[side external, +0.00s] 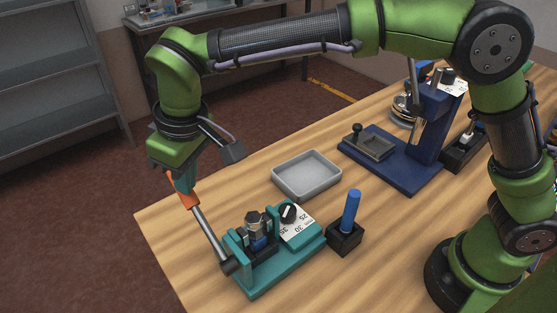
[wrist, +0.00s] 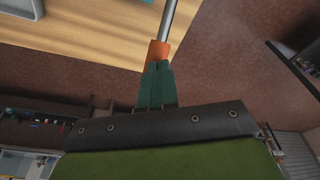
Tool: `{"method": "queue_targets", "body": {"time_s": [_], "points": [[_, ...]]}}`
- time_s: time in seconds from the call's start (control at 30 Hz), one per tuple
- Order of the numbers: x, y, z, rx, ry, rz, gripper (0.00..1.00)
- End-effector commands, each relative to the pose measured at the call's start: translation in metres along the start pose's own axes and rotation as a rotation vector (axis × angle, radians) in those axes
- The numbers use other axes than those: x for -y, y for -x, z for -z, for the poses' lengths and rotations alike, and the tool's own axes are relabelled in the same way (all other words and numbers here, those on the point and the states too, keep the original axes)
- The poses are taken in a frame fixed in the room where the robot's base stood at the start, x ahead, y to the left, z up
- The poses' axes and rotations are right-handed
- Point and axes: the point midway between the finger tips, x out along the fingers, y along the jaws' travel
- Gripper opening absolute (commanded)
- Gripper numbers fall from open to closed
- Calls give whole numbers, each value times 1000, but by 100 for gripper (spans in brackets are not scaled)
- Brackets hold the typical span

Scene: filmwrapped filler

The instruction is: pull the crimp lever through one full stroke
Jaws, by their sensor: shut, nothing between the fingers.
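The crimp lever is a grey metal rod (side external: 208,230) with an orange grip (side external: 186,196). It rises tilted up and left from a dark pivot at the left end of a teal crimping tool (side external: 272,276). In the wrist view the orange grip (wrist: 158,52) and rod lie straight beyond my fingertips. My gripper (side external: 183,188) points down at the grip's upper end; its teal fingers (wrist: 156,72) are shut together and empty. They meet or overlap the grip in view; I cannot tell whether they touch it.
A grey tray (side external: 307,193) lies behind the tool. A blue-handled piece (side external: 351,211) stands in a black block at its right. A dark blue press (side external: 421,179) stands farther back. The wooden table's left edge is near the lever; floor lies beyond.

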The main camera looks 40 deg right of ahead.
Motion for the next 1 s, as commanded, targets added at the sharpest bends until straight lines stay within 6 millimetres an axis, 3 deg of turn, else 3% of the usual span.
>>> {"method": "queue_targets", "body": {"time_s": [1.0], "points": [[20,37,-27,-1,2,1,0]]}}
